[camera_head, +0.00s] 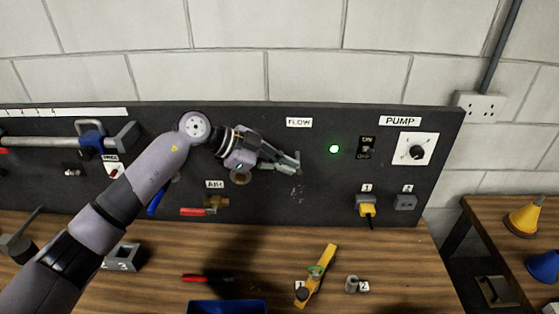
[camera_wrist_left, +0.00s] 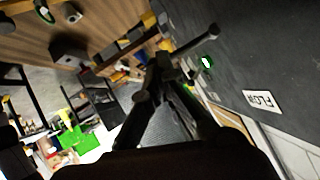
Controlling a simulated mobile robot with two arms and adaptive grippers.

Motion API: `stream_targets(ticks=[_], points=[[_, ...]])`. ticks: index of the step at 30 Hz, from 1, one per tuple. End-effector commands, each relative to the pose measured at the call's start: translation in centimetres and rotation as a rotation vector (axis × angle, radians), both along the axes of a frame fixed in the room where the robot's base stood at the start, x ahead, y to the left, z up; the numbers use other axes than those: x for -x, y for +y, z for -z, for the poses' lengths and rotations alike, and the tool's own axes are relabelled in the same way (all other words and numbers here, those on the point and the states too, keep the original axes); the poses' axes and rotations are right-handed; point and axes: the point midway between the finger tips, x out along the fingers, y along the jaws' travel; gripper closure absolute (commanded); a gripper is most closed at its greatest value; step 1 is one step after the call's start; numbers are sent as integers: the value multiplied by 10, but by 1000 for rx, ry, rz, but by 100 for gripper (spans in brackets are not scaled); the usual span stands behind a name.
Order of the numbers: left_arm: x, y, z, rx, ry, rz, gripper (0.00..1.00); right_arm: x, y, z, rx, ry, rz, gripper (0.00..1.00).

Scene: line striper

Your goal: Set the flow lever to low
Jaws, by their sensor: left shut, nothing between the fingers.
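The FLOW label (camera_head: 299,122) is on the dark panel, and it also shows in the wrist view (camera_wrist_left: 262,100). My left gripper (camera_head: 292,162) is below and slightly left of that label, close to the panel, with its fingers together and nothing held. In the wrist view its fingertips (camera_wrist_left: 165,72) are beside the near end of a grey rod with a rounded tip, likely the flow lever (camera_wrist_left: 196,42). I cannot tell whether they touch. In the head view the gripper covers the lever's area, so its setting cannot be read. My right gripper is not in view.
A lit green lamp (camera_head: 334,149), an ON/OFF switch (camera_head: 366,147) and the PUMP knob (camera_head: 416,151) are to the right. A red-handled AIR valve (camera_head: 200,211) is below left. A yellow tool (camera_head: 316,275) and blue tray (camera_head: 227,307) are on the bench.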

Motion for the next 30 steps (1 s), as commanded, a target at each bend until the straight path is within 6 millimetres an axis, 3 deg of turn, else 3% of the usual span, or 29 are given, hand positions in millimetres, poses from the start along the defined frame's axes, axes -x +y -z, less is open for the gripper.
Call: stream_targets(ticks=[8,30], points=[[0,0,2,0,-12,0,100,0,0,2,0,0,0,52],[2,1,15,-1,-255,0,100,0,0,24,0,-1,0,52]])
